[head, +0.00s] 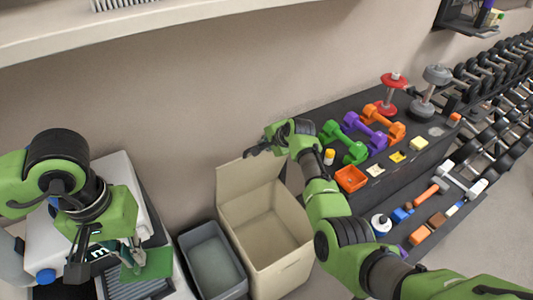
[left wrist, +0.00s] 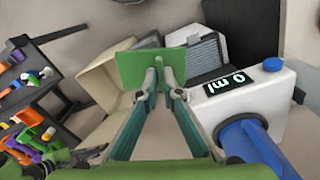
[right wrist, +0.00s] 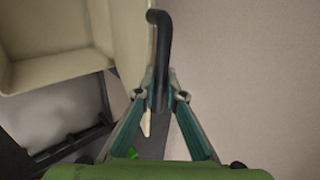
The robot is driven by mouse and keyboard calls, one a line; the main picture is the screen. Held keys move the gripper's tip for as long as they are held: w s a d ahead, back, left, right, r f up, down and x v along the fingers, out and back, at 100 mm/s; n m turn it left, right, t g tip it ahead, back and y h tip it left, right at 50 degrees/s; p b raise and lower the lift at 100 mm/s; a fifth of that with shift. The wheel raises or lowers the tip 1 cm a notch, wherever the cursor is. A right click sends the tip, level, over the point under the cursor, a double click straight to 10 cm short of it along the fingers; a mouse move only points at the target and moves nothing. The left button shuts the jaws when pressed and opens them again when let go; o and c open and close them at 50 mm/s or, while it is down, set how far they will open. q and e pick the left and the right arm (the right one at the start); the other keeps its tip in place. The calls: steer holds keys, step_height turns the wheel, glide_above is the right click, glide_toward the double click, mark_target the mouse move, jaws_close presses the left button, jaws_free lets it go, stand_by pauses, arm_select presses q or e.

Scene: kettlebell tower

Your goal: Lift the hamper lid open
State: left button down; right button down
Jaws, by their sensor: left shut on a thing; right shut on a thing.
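The beige hamper (head: 283,268) stands against the wall in the head view. Its lid (head: 235,180) is raised and stands up at the back, and the empty-looking inside shows. My right gripper (head: 262,147) is at the lid's top edge. In the right wrist view its fingers (right wrist: 160,92) are shut on a dark curved handle (right wrist: 158,40) next to the beige lid edge (right wrist: 140,40). My left gripper (left wrist: 160,82) is shut on a flat green panel (left wrist: 150,67), which also shows in the head view (head: 150,263), left of the hamper.
A grey bin (head: 212,262) stands left of the hamper. A white machine with a display (left wrist: 240,88) is below my left arm. A dark stepped rack (head: 440,145) with colored dumbbells and small blocks is at right. A shelf (head: 130,25) crosses the top left.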

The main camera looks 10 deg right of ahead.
arm_select(q)
steer(key=shift+w+a, duration=0.15)
arm_select(e)
steer(key=shift+w+a+r, duration=0.15)
steer(key=shift+w+a, duration=0.1)
steer(key=shift+w, duration=0.45)
steer(key=c, duration=2.1)
jaws_free()
steer(key=shift+r, duration=0.1)
steer(key=v, duration=1.1)
steer(key=shift+r, duration=0.35)
steer(key=shift+s, duration=0.15)
